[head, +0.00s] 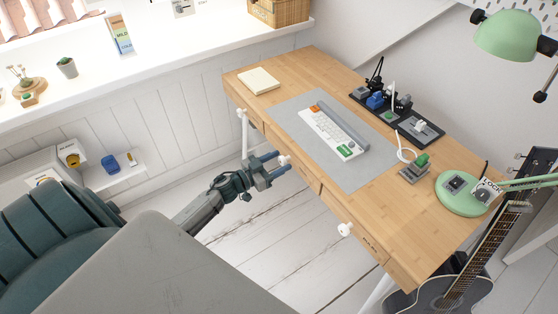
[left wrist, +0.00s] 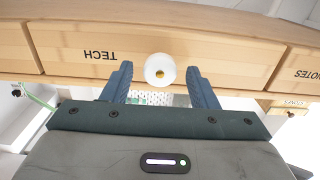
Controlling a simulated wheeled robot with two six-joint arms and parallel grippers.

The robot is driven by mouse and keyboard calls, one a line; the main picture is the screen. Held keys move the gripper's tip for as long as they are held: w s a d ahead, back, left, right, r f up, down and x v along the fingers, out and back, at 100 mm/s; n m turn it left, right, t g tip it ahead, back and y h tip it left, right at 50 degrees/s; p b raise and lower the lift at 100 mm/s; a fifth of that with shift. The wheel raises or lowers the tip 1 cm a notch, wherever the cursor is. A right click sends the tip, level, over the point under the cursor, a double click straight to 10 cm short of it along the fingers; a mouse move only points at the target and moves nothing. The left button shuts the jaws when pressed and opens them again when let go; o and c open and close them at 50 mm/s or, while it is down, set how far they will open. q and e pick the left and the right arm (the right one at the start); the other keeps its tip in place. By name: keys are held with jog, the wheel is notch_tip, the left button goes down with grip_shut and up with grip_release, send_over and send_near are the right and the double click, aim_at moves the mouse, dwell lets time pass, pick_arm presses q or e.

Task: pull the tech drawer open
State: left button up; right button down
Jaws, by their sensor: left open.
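The tech drawer (left wrist: 70,52) is a light wood front under the desk top, with the word TECH upside down in the left wrist view. Its round white knob (left wrist: 160,70) sits between the two fingertips of my left gripper (left wrist: 160,82). The fingers are open, with a gap on each side of the knob. In the head view my left gripper (head: 273,168) is at the desk's front edge, beside the white knob (head: 284,160). The drawer front is flush with its neighbours and looks closed. My right gripper is not in view.
The wooden desk (head: 400,215) carries a grey mat (head: 290,107), a white keyboard (head: 334,132) and a green lamp (head: 462,194). Another white knob (head: 345,229) is on a drawer to the right. A guitar (head: 450,290) stands at the right end. The floor before the desk is clear.

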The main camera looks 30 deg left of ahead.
pick_arm(q)
jog(key=shift+w+d, duration=0.15)
jog(key=shift+w, duration=0.2)
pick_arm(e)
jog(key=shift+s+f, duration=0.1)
